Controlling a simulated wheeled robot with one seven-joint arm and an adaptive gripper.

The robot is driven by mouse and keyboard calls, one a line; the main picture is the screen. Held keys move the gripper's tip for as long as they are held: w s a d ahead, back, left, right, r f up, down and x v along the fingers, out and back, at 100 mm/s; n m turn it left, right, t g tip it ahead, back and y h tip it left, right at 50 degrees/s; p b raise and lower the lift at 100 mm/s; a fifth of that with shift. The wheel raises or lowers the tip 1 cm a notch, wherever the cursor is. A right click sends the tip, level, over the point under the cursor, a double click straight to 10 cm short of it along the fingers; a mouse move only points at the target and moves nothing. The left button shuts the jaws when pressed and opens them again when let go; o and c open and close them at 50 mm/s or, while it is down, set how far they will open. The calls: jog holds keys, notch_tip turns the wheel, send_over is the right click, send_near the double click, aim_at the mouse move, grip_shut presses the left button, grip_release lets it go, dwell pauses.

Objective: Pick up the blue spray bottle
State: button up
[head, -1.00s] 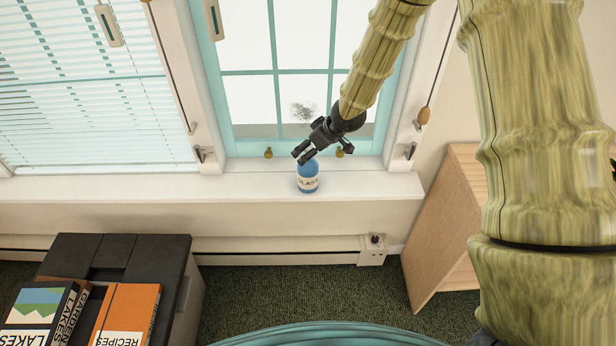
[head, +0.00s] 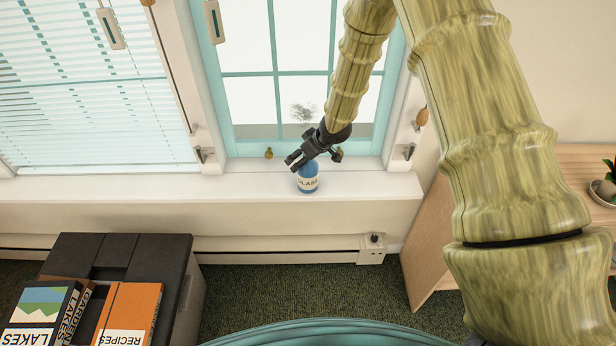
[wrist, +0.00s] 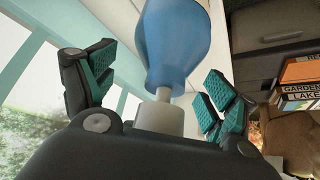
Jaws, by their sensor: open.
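The blue spray bottle (head: 308,181) stands upright on the white window sill, with a white label around its body. My gripper (head: 293,163) is at the bottle's top and hides its upper part in the head view. In the wrist view the blue bottle (wrist: 172,45) and its pale neck and cap lie between the two open fingers of my gripper (wrist: 155,85). Gaps show on both sides of the neck, and neither finger appears to touch it.
The window sill (head: 220,188) is clear on both sides of the bottle. Window panes stand close behind. A wooden shelf (head: 432,245) is at the right. A dark cabinet (head: 120,255) with books, including an orange one (head: 127,312), is at the lower left.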

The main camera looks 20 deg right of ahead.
grip_shut()
dwell(0.4)
jog(key=shift+w+r, duration=0.1)
jog(key=shift+r, duration=0.05)
